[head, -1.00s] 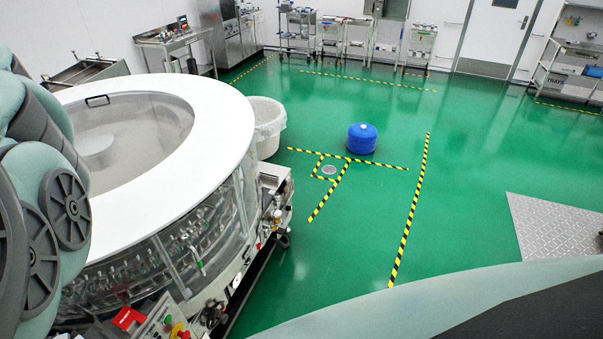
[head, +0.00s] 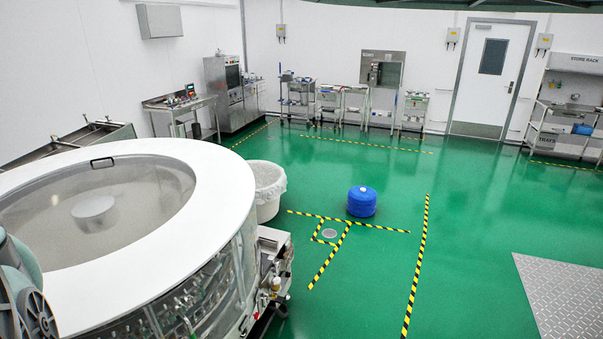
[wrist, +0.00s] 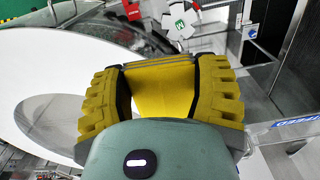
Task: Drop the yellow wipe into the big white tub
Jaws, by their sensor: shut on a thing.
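My gripper (wrist: 160,92) fills the middle of the wrist view, with ribbed yellow-brown fingers at left and right. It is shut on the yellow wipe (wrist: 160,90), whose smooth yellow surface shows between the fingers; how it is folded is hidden. My gripper and the wipe do not show in the head view. The big white tub (head: 270,206) stands on the green floor in the head view, just right of and behind the rotary washer. It looks lined with pale film, and its bottom is hidden. I cannot make it out in the wrist view.
The rotary washer (head: 212,185), with a broad white rim and clear lid, fills the left foreground. A blue drum (head: 362,201) stands right of the tub near striped floor tape. Trolleys (head: 414,111) line the back wall. The green floor at centre right is mostly clear.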

